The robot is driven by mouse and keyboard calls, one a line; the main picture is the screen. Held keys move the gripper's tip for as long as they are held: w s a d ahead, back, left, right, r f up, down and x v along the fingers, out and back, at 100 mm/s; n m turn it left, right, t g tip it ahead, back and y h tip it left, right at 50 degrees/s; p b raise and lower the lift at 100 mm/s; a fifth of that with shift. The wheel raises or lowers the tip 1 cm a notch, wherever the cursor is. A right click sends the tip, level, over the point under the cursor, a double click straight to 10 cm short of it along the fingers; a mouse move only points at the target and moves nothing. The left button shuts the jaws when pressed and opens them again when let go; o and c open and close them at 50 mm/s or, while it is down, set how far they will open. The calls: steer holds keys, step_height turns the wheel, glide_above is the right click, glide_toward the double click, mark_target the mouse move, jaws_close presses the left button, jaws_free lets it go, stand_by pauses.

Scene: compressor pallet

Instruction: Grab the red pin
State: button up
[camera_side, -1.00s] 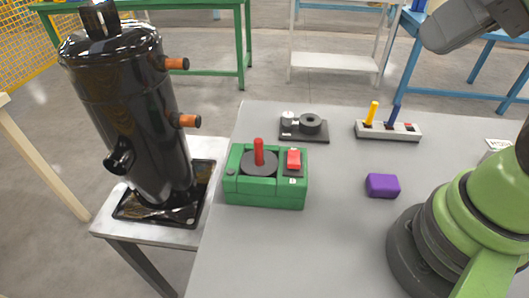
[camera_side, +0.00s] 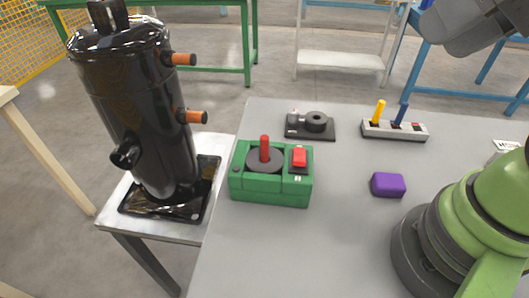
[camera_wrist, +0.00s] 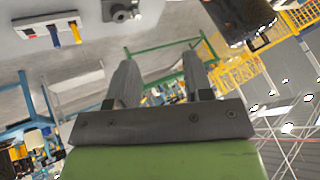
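A red pin (camera_side: 264,148) stands upright in a dark round disc (camera_side: 272,165) on a green box (camera_side: 270,191) in the side view. A grey rack (camera_side: 394,134) holds a yellow pin (camera_side: 379,111), a blue pin (camera_side: 401,114) and a small red piece (camera_side: 416,125). The rack also shows at the top left of the wrist view (camera_wrist: 45,22). My gripper (camera_wrist: 158,68) is open and empty in the wrist view, away from these things.
A purple block (camera_side: 388,185) lies on the grey table (camera_side: 310,250). A black plate (camera_side: 309,129) with a dark ring stands behind the green box. A tall black compressor (camera_side: 140,110) with orange stubs stands on a side table at left. The table's front middle is clear.

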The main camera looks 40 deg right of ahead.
steer(key=n+g+h, duration=0.2)
steer(key=n+g, duration=0.4)
steer(key=g, duration=0.1)
glide_above(265, 137)
steer(key=d, duration=0.1)
step_height(265, 137, down, 11)
steer(key=f, duration=0.4)
steer(key=a+f, duration=0.1)
steer(key=f, duration=0.1)
steer(key=shift+w, duration=0.2)
step_height(265, 137, down, 6)
steer(key=shift+s+r, duration=0.1)
steer(key=shift+s, duration=0.05)
steer(key=shift+c, duration=0.4)
jaws_close()
